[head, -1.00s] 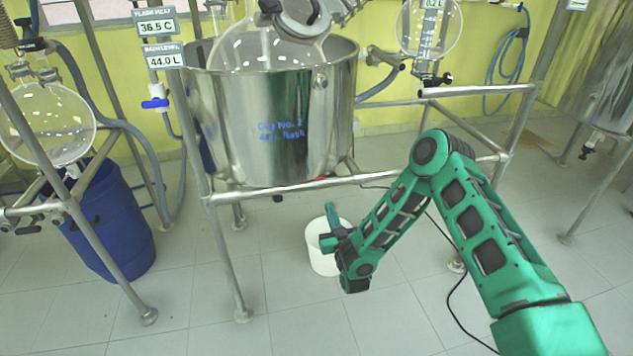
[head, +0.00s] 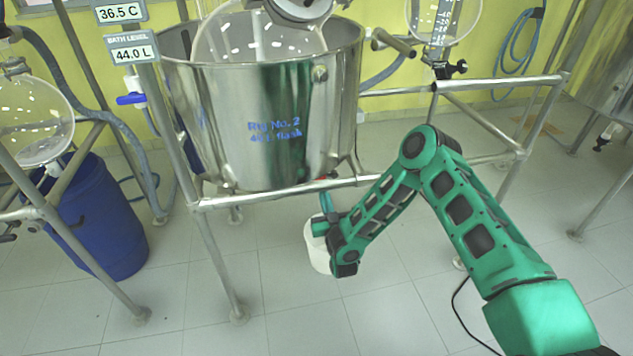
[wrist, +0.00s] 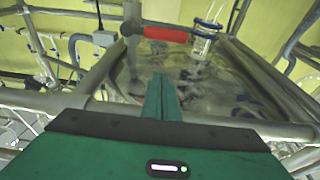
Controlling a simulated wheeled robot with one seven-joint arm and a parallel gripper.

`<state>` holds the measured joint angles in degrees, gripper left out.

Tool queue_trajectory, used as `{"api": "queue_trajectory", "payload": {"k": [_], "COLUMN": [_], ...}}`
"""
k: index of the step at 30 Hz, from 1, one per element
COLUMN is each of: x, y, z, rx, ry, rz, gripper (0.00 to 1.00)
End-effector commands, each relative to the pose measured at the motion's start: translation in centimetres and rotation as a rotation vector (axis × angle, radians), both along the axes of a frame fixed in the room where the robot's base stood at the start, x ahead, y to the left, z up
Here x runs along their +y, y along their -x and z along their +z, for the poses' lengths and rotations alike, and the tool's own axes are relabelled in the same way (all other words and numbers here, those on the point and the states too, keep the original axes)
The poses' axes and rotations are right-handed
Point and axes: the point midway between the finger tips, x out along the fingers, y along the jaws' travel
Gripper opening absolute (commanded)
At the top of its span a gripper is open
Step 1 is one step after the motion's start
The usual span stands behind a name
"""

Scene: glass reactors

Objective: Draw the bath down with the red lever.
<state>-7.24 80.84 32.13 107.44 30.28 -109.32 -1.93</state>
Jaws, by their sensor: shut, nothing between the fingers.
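The steel bath (head: 230,120) hangs in a tubular frame, marked "Rig No. 2", with a glass flask inside. The bath level display (head: 132,48) reads 44.0 L. The red lever (wrist: 166,34) lies roughly level under the bath in the wrist view, joined at its left end to a metal valve stem (wrist: 131,25). In the head view the lever is mostly hidden; only a speck of red shows by the fingertips.
The frame's front rail (head: 280,192) crosses near my gripper. A blue drum (head: 105,230) stands at left, and a blue-handled valve (head: 131,99) sits left of the bath.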

Motion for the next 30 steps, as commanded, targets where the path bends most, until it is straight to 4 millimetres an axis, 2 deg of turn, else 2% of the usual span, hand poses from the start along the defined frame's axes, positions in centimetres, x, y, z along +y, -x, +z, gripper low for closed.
{"api": "queue_trajectory", "payload": {"k": [11,12,18,30], "x": [2.3,2.4,2.8,2.9], "y": [-6.5,-6.8,-7.7,-8.2], "z": [1.8,1.1,-1.2,-2.0], "rx": [-0.004,-0.001,0.000,0.000], "ry": [0.000,0.002,-0.001,-0.001], "rz": [0.005,0.005,0.006,0.006], "gripper": [0.00,0.00,0.00,0.00]}}
